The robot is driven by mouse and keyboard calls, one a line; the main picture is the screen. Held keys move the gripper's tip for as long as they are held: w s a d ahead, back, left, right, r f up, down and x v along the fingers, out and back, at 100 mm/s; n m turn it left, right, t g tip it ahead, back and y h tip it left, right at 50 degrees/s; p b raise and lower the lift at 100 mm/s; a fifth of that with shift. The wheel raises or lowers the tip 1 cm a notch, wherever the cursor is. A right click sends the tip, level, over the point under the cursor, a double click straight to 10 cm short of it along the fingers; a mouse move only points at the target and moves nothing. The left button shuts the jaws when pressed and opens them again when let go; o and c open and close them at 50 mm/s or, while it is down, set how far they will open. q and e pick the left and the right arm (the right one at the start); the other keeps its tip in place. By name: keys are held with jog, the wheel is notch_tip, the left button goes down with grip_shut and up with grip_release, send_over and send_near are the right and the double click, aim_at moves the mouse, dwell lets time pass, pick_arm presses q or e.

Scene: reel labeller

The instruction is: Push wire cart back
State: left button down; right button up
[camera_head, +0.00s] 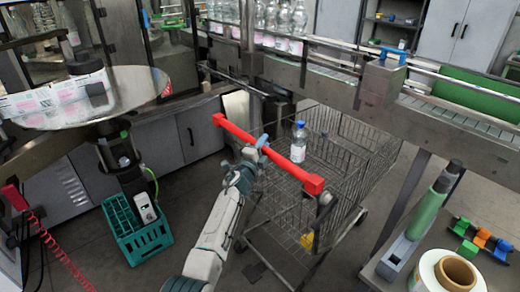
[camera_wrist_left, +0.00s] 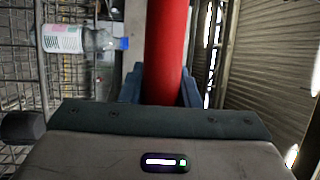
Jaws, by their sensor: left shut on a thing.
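The wire cart (camera_head: 335,165) stands on the floor in the middle of the head view, with its red handle bar (camera_head: 240,135) on the near left side. My left gripper (camera_head: 262,150) is shut on the red handle bar near its middle. In the left wrist view the red bar (camera_wrist_left: 167,50) runs between the two blue fingers of my gripper (camera_wrist_left: 160,88). A clear bottle (camera_head: 299,143) with a blue cap and a white label is at the cart, just behind the bar; it also shows in the left wrist view (camera_wrist_left: 75,40). My right gripper is not in view.
A conveyor (camera_head: 450,112) with a steel frame runs behind the cart. A teal crate (camera_head: 140,238) stands on the floor at left, below a round steel table (camera_head: 130,98). A bench with a label roll (camera_head: 425,270) is at the lower right. Open floor lies around the cart's near side.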

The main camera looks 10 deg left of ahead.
pick_arm(q)
jog(key=shift+r, duration=0.2)
jog(key=c, duration=1.4)
grip_release()
jog(key=shift+d, duration=0.1)
jog(key=shift+c, duration=0.2)
jog(key=o, duration=0.3)
jog(key=shift+w, duration=0.15)
jog(key=shift+o, duration=0.2)
jog(key=shift+d+f, duration=0.1)
jog(key=shift+f, duration=0.05)
jog(key=shift+s+f, duration=0.1)
jog(key=shift+s, duration=0.25)
jog(key=p+v, duration=0.3)
jog(key=v, duration=0.7)
